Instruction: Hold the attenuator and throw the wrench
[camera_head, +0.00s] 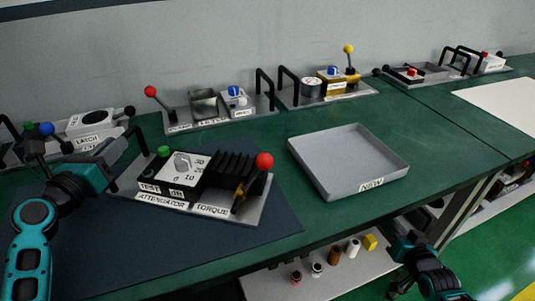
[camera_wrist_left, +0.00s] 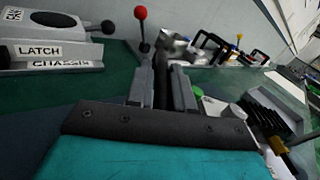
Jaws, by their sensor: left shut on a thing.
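The attenuator (camera_head: 172,178) is a black box with a white scale top, a grey knob and a green button, on a grey board (camera_head: 255,212) labelled ATTENUATOR and TORQUE. On the board's right side, the torque wrench lever (camera_head: 249,181) has a red ball and a brass-coloured base, beside black fins. My left gripper (camera_head: 118,152) is at the board's left end, shut on its black bar handle (camera_wrist_left: 161,88). The wrist view shows the bar between the fingers, with the attenuator partly hidden behind them. My right gripper (camera_head: 402,246) hangs at lower right, beyond the bench's front edge; its jaw opening is unclear.
An empty grey tray (camera_head: 350,160) labelled NEW lies right of the board. Other boards with handles and levers line the wall, including the LATCH board (camera_head: 95,122) at left. A lower shelf (camera_head: 310,283) holds small parts. Green bench is clear around the tray.

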